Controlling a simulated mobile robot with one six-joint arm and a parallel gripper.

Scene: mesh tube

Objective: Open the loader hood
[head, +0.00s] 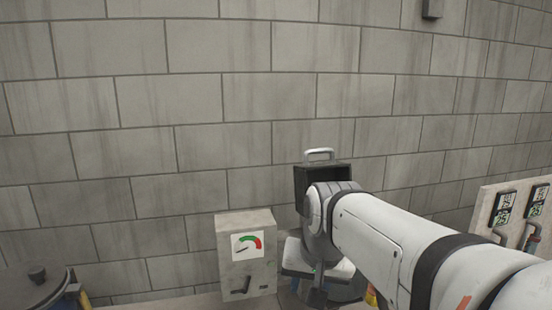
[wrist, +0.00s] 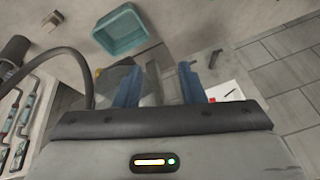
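A dark box-shaped part with a pale handle (head: 319,154) on top stands against the wall in the head view. My gripper (wrist: 158,84) shows two blue fingers set wide apart in the wrist view. A blurred grey, partly see-through surface lies beyond and between them; I see nothing clearly held.
A pale box with a gauge (head: 248,255) stands left of my arm. A panel with pipes (head: 518,220) is at right. A dark lidded drum (head: 35,287) is at lower left.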

